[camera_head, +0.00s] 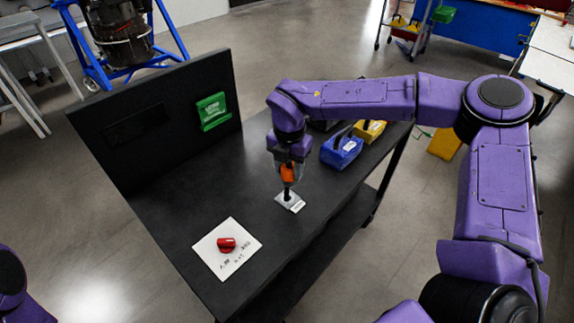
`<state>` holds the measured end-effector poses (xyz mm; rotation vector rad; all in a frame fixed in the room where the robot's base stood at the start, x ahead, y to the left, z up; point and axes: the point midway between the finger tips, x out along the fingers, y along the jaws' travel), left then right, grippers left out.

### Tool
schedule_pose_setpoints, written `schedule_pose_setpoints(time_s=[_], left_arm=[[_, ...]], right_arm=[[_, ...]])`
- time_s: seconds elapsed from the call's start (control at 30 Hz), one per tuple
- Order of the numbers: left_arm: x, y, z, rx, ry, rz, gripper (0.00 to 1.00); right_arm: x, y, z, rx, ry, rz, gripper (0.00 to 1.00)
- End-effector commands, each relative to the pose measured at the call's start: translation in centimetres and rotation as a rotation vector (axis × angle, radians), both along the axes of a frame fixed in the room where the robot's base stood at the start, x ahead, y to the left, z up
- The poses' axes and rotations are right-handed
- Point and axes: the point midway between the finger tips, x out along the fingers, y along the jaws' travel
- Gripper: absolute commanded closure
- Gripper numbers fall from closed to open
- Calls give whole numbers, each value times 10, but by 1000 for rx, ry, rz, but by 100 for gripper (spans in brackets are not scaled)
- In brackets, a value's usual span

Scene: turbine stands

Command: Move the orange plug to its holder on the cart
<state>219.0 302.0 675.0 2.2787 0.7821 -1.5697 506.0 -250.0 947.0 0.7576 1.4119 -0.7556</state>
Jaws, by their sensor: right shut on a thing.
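The orange plug (288,173) is between the fingers of my right gripper (288,176), which is shut on it. The gripper points down over the black cart (170,206). Just below it is a small light-grey holder (291,203) with a dark upright part reaching up to the plug. I cannot tell whether the plug touches the holder. My left gripper is out of view; only a bit of my purple left arm shows at the lower left edge.
A white square plate (214,258) with a red knob (227,244) lies at the cart's near end. Blue (342,152) and yellow (369,131) blocks stand right of the gripper. A green box (212,111) is on the upright back panel (150,130). The middle cart top is clear.

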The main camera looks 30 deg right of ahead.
Motion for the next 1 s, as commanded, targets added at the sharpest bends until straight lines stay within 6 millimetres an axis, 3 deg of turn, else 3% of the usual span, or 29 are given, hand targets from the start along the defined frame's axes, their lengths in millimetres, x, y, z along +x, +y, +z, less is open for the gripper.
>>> schedule_pose_setpoints(time_s=[0.17, 0.6, 1.0], left_arm=[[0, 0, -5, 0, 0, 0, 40], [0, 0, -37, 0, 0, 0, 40], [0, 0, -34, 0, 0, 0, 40]], right_arm=[[-1, 6, -1, 10, 23, 0, 100], [-1, 6, -44, 9, 21, 1, 100], [-2, 6, -43, 10, 21, 0, 100]])
